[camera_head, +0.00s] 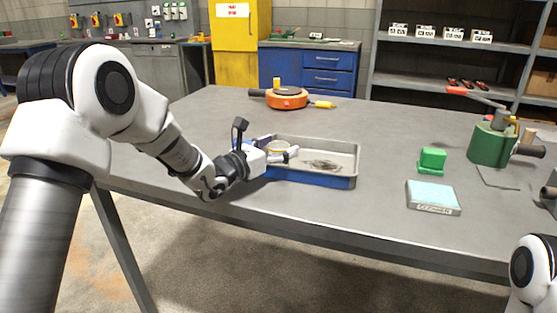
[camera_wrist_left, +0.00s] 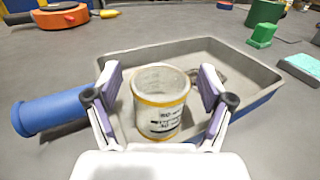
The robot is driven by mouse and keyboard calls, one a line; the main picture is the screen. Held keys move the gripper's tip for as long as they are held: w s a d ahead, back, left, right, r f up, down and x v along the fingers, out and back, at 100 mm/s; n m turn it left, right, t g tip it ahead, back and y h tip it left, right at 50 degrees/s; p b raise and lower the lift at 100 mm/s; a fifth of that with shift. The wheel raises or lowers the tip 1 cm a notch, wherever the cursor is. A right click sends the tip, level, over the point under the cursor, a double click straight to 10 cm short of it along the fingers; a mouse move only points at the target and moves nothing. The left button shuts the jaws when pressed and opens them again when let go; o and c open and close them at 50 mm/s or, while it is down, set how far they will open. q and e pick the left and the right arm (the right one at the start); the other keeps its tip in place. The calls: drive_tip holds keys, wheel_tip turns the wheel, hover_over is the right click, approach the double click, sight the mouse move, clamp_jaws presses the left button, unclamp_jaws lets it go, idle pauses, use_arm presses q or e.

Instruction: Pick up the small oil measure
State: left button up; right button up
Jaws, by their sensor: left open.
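The small oil measure (camera_wrist_left: 160,118) is a pale cup with a yellow rim and a printed label. It stands upright at the near left end of a blue tray with a grey inside (camera_head: 340,148); the tray also shows in the left wrist view (camera_wrist_left: 225,50). In the head view the measure (camera_head: 278,147) is partly hidden by my gripper. My left gripper (camera_head: 277,151) is open, with its fingers on either side of the measure; it also shows in the left wrist view (camera_wrist_left: 160,98). Contact cannot be told. Only part of my right arm shows, at the lower right.
A blue cylinder (camera_wrist_left: 55,112) lies left of the measure. An orange round tool (camera_head: 287,98) lies behind the tray. A green block (camera_head: 432,160), a light-blue-topped box (camera_head: 433,197) and a green machine (camera_head: 490,145) stand to the right. The front table strip is clear.

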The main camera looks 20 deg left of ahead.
use_arm(q)
drive_tip(key=c, duration=1.3)
